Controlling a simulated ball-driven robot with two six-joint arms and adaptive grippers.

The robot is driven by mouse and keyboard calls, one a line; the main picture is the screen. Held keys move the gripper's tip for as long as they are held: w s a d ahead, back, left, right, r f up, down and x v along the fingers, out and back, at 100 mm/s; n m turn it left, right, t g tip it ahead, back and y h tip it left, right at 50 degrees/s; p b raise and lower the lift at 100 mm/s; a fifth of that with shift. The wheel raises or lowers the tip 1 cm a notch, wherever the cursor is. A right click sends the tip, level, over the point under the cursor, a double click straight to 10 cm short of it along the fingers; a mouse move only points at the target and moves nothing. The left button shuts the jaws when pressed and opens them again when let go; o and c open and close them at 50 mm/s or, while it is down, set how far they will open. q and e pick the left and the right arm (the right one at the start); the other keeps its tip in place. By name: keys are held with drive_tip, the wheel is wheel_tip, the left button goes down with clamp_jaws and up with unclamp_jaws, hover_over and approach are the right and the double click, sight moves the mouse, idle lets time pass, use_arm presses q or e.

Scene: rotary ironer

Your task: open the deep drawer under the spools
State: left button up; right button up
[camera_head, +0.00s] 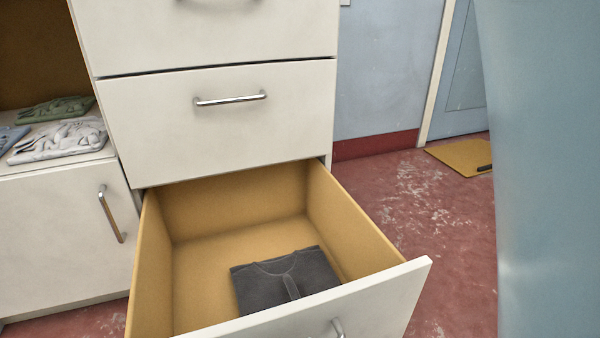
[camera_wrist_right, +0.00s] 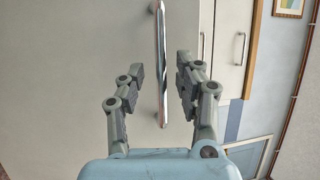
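The bottom drawer (camera_head: 235,235) of a cream cabinet is pulled well out in the head view. It is deep, with tan wooden inside walls, and a folded dark grey garment (camera_head: 283,280) lies in it. Its metal handle (camera_head: 338,328) shows only partly at the bottom edge. No spools are in view. My right gripper (camera_wrist_right: 161,72) is open in the right wrist view. A chrome bar handle (camera_wrist_right: 161,35) on a cream front shows between and beyond its fingers, with gaps on both sides; I cannot tell which handle it is. My left gripper is not in view.
A shut drawer (camera_head: 225,115) with a bar handle is above the open one. A cupboard door (camera_head: 65,225) and a shelf with folded cloths (camera_head: 62,138) are at left. Red floor (camera_head: 440,225) is free at right, and a yellow mat (camera_head: 462,156) lies farther back.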

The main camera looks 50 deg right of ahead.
drive_tip(key=v, duration=0.5)
drive_tip(key=shift+s, duration=0.3)
